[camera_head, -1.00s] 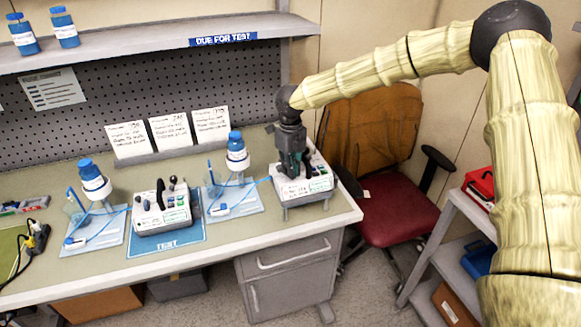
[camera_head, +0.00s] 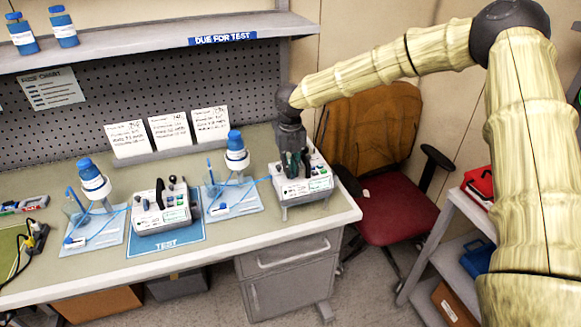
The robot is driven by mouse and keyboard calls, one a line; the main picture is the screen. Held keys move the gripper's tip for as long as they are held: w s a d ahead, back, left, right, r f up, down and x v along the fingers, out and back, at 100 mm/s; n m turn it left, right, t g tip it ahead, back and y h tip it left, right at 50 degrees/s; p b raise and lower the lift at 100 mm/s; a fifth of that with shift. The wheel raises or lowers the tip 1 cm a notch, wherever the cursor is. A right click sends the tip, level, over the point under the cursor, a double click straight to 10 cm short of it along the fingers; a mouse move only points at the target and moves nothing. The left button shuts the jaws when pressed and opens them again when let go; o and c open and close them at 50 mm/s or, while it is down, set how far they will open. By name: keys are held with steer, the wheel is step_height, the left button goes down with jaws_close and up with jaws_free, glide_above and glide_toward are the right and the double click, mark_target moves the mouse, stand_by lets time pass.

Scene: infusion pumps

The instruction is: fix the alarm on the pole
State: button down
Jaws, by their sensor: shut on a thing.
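A white pump (camera_head: 303,187) stands on a small stand at the right end of the bench. My gripper (camera_head: 294,175) points straight down at the top of this pump. Its fingers are shut on a control on top of the pump, and they hide most of that control. A second white pump (camera_head: 163,213) with dark upright levers on top sits on the blue TEST mat (camera_head: 166,243). I cannot make out an alarm light or a pole.
Blue-capped bottles on stands (camera_head: 92,181) (camera_head: 237,152) with blue tubing flank the mat pump. Three cards (camera_head: 169,132) lean at the back. A red-seated chair (camera_head: 388,210) and a shelf cart (camera_head: 447,225) stand right of the bench. The bench front edge is clear.

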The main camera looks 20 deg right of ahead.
steer(key=c, duration=1.8)
jaws_free()
steer(key=shift+f, duration=0.1)
